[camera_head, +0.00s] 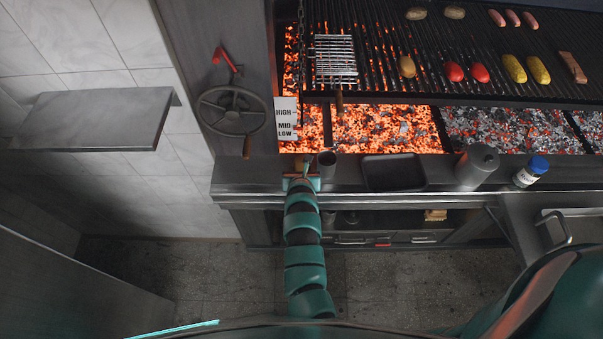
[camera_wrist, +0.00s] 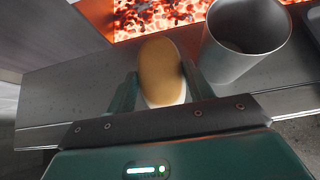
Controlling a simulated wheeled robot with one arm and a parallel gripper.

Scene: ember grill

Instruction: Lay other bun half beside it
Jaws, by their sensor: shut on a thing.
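A tan, oval bun half (camera_wrist: 160,68) sits between the two fingers of my gripper (camera_wrist: 159,78) in the wrist view, with a pale lower edge showing. My gripper is shut on it. In the head view my gripper (camera_head: 301,177) is at the front ledge, left of a metal cup, and the held bun half is mostly hidden. A similar tan oval piece (camera_head: 407,66), which looks like a bun half, lies on the grill grate (camera_head: 430,84), left of two red pieces.
The metal cup (camera_head: 327,164) stands close right of my gripper. A black tray (camera_head: 393,173), a grey canister (camera_head: 477,165) and a blue-capped bottle (camera_head: 530,172) line the ledge. Glowing coals (camera_head: 375,128) lie behind it. A wire basket (camera_head: 335,58) and several foods occupy the grate.

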